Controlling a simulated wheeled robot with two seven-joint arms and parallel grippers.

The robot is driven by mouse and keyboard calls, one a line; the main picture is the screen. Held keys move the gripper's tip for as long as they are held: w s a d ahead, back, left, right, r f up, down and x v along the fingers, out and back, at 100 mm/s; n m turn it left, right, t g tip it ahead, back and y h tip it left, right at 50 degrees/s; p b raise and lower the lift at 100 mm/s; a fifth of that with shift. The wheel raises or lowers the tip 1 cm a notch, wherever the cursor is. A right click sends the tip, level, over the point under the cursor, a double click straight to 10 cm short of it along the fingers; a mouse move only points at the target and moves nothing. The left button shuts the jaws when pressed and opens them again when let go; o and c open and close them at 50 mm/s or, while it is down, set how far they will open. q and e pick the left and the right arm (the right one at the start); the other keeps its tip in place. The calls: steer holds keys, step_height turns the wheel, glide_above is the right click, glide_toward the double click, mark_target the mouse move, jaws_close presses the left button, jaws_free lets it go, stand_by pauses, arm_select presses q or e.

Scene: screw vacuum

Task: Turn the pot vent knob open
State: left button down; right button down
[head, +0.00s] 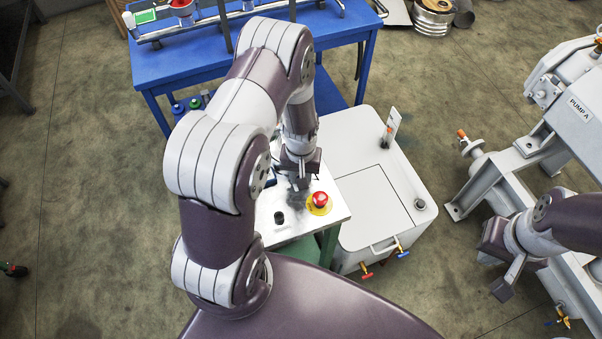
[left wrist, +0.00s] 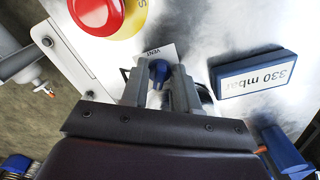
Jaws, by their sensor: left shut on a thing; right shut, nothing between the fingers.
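The blue vent knob (left wrist: 159,71) shows in the left wrist view beside a small label reading VENT. My left gripper (left wrist: 162,80) is shut on the knob, with one finger on each side. In the head view my left gripper (head: 300,183) reaches down to the metal-topped control panel (head: 285,236) and hides the knob. My right gripper (head: 501,289) is shut and empty, to the right of the white cabinet and away from the panel.
A red stop button (head: 320,198) on a yellow disc sits close to my left gripper. A black knob (head: 279,217) is nearer the front. A blue display (left wrist: 254,74) reads 330 mbar. The white cabinet (head: 408,185) adjoins the panel; Pump A (head: 578,107) stands at right.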

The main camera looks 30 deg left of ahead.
arm_select(q)
steer(key=shift+w, duration=0.1)
stand_by(0.3)
steer(key=c, duration=0.9)
jaws_free()
steer(key=shift+r, duration=0.15)
step_height(320, 180, up, 12)
steer(key=shift+r, duration=0.25)
steer(key=shift+o, duration=0.2)
steer(key=shift+b, duration=0.3)
